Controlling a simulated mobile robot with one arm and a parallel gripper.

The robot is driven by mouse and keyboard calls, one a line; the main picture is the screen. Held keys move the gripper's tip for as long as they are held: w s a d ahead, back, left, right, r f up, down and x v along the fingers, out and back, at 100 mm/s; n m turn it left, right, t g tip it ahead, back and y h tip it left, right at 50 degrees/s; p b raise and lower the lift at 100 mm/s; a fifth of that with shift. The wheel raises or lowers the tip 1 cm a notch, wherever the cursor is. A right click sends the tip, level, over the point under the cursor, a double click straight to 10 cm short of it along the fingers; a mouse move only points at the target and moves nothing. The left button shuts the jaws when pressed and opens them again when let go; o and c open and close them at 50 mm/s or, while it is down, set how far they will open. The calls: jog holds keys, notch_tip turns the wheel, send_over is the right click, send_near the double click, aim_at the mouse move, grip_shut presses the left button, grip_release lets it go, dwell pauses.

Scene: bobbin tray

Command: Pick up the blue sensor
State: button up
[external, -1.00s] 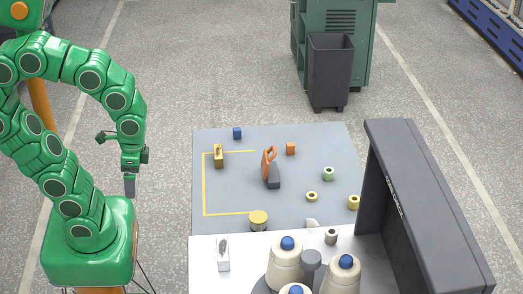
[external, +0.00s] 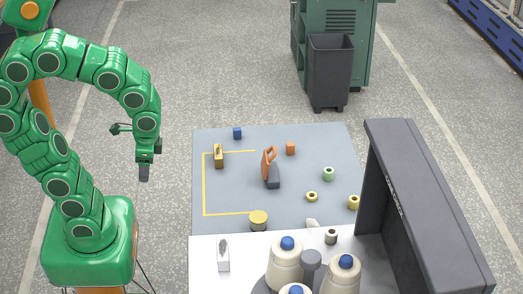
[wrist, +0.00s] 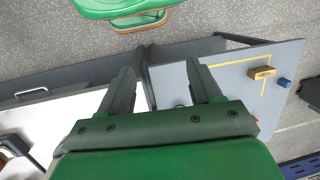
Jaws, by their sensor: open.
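The blue sensor (external: 237,133) is a small blue block near the far left edge of the grey mat (external: 320,215). It also shows in the wrist view (wrist: 284,82), small, at the right. My gripper (external: 144,176) hangs pointing down, left of the mat and apart from the sensor. In the wrist view its two fingers (wrist: 160,72) stand apart with nothing between them.
A yellow block (external: 218,157) sits near the sensor, in front of it. An orange-handled tool (external: 268,165) and an orange block (external: 290,148) are farther right. White surface with cream bobbins (external: 286,265) and a dark upright panel (external: 385,190) are at front right.

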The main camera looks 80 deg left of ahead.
jog(key=w+a+m+g+y, duration=0.1)
jog(key=w+a+y, duration=0.35)
jog(key=a, duration=0.75)
jog(key=w+a+m+g+y, duration=0.1)
jog(key=w+a+g+y, duration=0.1)
jog(key=w+a, duration=0.8)
jog(key=m+t+y, duration=0.2)
jog(key=m+y, duration=0.4)
jog(key=m, duration=0.6)
send_over(238, 130)
jog(key=s+d, duration=0.2)
jog(key=d, duration=0.5)
notch_tip(238, 130, down, 21)
jog(key=w+f+m, duration=0.1)
jog(key=f, duration=0.1)
jog(key=a+f+m+t, duration=0.1)
jog(key=f, duration=0.2)
jog(key=w+f+m, duration=0.1)
jog(key=f, duration=0.2)
jog(key=shift+w+a+t, duration=0.35)
jog(key=shift+t, duration=0.05)
jog(key=shift+h+x, duration=0.25)
jog(key=shift+x, duration=3.1)
jog(key=shift+a+f, duration=0.3)
jog(key=shift+a, duration=0.2)
jog(key=c, duration=1)
jog(key=shift+c, duration=0.2)
